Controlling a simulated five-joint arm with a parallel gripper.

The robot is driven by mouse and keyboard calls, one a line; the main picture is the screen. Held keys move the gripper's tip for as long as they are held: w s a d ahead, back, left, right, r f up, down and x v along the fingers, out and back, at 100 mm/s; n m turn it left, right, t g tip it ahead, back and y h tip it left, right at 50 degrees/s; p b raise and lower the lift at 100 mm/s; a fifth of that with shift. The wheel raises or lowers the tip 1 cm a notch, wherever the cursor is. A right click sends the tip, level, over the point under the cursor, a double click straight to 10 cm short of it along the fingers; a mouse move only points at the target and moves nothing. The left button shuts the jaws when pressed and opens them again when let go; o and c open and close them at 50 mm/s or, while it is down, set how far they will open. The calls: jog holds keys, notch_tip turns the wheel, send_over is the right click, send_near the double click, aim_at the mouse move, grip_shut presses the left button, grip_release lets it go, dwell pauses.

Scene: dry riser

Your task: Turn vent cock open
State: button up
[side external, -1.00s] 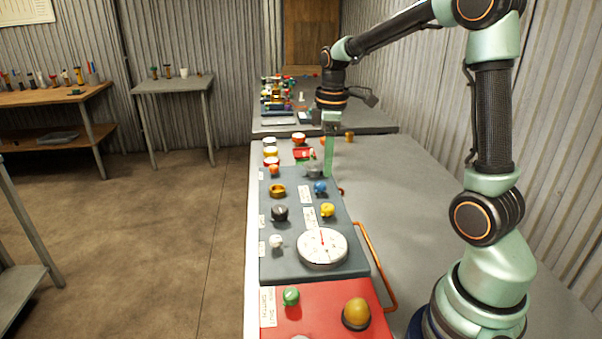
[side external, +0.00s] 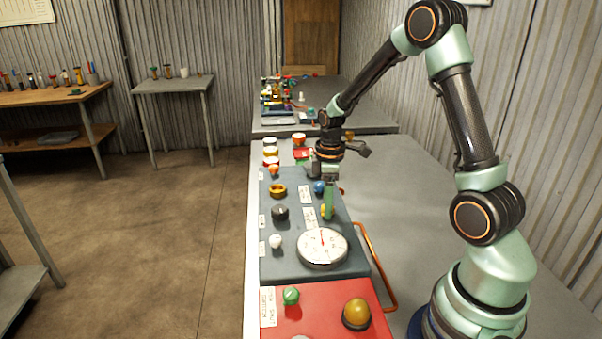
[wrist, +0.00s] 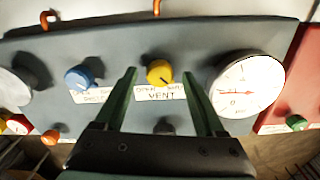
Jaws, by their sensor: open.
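The vent cock is a yellow knob (wrist: 160,72) on the grey panel, with a label reading VENT (wrist: 161,95) beside it in the wrist view. In the side external view the yellow knob (side external: 324,211) is partly hidden behind my gripper. My gripper (wrist: 162,78) is open, with one green finger on each side of the yellow knob in the wrist view. I cannot tell whether the fingers touch it. In the side external view my gripper (side external: 328,214) points down over the panel at the knob.
A blue knob (wrist: 84,75) sits left of the yellow one, and a round white gauge (wrist: 245,85) sits to its right. A red panel (side external: 330,295) stands nearer.

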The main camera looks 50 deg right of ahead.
jog(key=shift+f, duration=0.3)
grip_shut()
